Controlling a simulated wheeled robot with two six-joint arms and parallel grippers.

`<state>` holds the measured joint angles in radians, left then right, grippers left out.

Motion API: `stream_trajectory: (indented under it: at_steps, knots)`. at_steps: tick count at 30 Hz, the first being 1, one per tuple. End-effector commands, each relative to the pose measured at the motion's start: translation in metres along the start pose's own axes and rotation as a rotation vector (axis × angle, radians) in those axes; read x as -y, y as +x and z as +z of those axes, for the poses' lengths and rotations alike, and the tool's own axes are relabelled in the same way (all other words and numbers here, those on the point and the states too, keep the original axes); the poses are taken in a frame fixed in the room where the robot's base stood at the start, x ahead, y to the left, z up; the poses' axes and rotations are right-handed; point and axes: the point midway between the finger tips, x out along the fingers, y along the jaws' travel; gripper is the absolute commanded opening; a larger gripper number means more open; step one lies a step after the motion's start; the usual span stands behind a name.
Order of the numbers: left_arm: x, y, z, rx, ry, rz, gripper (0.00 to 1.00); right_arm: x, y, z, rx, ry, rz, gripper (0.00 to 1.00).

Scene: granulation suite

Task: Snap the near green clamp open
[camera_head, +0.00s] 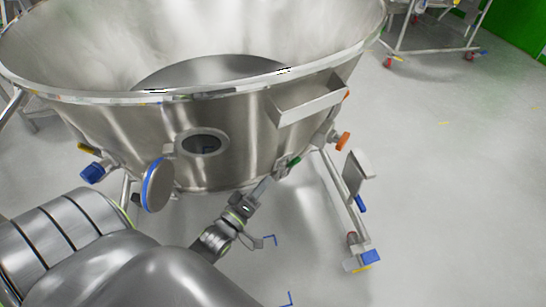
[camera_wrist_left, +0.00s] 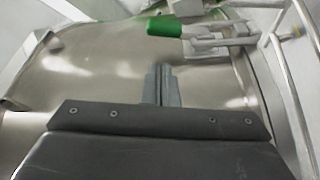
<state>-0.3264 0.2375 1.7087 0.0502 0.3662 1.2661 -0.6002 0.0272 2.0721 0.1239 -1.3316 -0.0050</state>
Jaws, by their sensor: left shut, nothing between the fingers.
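The near green clamp (camera_head: 293,163) sits low on the outside of the steel bowl (camera_head: 240,130), right of the round port. In the left wrist view its green handle (camera_wrist_left: 165,26) shows at the top, with a metal latch (camera_wrist_left: 215,38) to its right. My left gripper (camera_head: 266,186) points up at the bowl's lower edge, just below and left of the clamp. Its fingers (camera_wrist_left: 158,70) are shut and empty, with a gap between their tips and the green handle. My right gripper is not in view.
A round blue-rimmed cover (camera_head: 157,186) stands out left of the port (camera_head: 201,143). An orange knob (camera_head: 343,140) and a steel frame leg with a blue-marked caster (camera_head: 370,257) are to the right. Open grey floor lies beyond.

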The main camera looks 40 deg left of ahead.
Motion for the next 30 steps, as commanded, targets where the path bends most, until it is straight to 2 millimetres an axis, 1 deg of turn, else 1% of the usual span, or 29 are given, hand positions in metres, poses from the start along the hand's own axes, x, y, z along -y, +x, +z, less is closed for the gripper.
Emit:
stream_trajectory:
  at_steps: [9, 12, 15, 21, 30]
  knots:
    - [0.0, 0.056, 0.0, 0.0, 0.004, 0.001, 0.0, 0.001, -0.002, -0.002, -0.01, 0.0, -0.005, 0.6]
    - [0.0, 0.072, 0.0, 0.0, 0.003, 0.0, 0.0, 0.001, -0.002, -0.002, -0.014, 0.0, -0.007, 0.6]
    - [0.001, 0.083, 0.0, 0.001, 0.004, -0.002, 0.0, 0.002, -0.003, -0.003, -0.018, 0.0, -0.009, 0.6]
    - [0.001, 0.093, 0.0, 0.001, 0.005, -0.004, 0.0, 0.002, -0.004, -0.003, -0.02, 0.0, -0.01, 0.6]
    - [0.001, 0.093, 0.0, 0.001, 0.005, -0.004, 0.0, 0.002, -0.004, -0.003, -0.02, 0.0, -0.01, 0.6]
